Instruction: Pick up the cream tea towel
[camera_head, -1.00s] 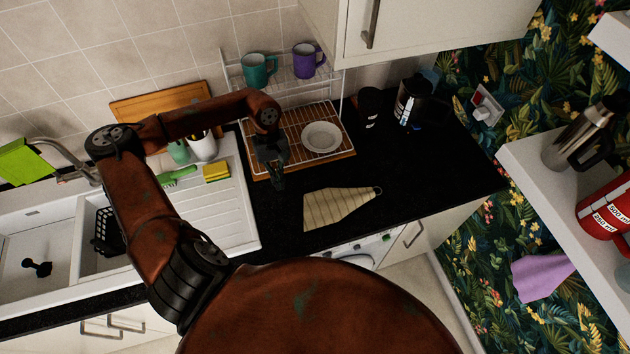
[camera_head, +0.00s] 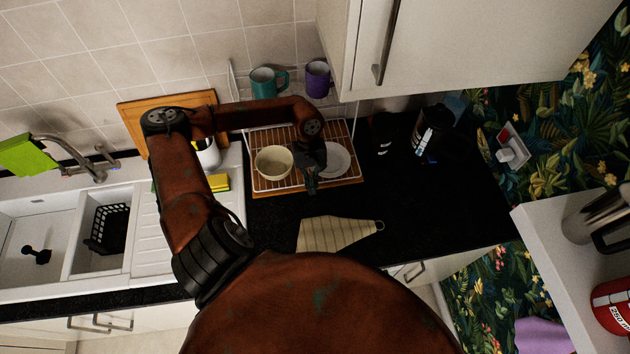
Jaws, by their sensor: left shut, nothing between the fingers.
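The cream tea towel (camera_head: 335,233) lies flat on the black worktop, striped, with a small ring at its right end. My own body hides part of its lower edge. My left gripper (camera_head: 312,187) is shut and empty. It points down at the front edge of the dish rack, on the far side of the towel and apart from it in the picture. My right gripper is not in view.
The dish rack (camera_head: 257,187) holds a cream bowl (camera_head: 273,163) and a white plate (camera_head: 335,160). Teal (camera_head: 264,83) and purple (camera_head: 317,79) mugs stand on its upper shelf. A wall cupboard (camera_head: 440,50) overhangs. The worktop (camera_head: 440,205) right of the towel is clear.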

